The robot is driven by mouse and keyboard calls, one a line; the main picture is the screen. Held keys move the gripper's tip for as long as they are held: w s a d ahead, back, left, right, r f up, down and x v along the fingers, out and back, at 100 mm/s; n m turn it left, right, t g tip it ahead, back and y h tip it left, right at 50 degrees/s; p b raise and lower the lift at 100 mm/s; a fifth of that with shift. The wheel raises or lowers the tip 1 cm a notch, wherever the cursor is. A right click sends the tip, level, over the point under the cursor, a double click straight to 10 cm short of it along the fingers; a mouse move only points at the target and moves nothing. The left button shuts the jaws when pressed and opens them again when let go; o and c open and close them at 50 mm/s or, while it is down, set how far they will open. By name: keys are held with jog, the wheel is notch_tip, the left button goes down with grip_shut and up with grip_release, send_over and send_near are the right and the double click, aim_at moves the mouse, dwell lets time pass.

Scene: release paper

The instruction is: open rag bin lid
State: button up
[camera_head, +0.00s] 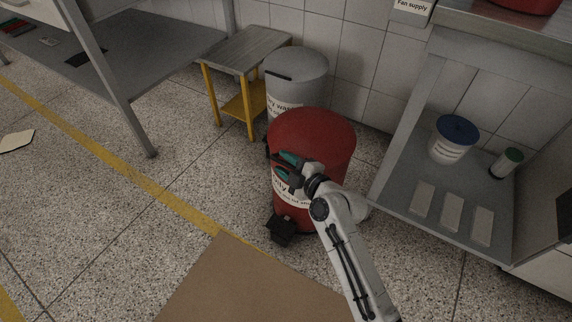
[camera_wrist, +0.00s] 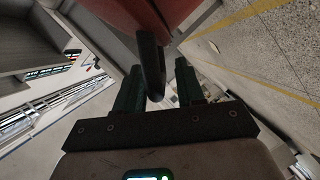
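The red rag bin (camera_head: 330,160) stands on the floor near the middle of the head view, with its lid (camera_head: 312,128) down. A white label shows on its front, partly hidden by my gripper (camera_head: 281,166), and a black pedal (camera_head: 281,231) sticks out at its foot. My gripper is at the bin's upper front, just below the lid. In the wrist view the two fingers stand apart, and a dark lid handle (camera_wrist: 151,62) hanging from the red lid (camera_wrist: 120,10) reaches between them. I cannot tell whether a finger touches it.
A grey bin (camera_head: 298,66) stands close behind the red one. A small yellow-legged table (camera_head: 245,48) is behind left. A shelf unit (camera_head: 400,190) with a blue-lidded tub (camera_head: 450,145) stands at right.

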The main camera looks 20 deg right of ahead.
jog(key=shift+c, duration=0.2)
grip_shut()
dwell(0.5)
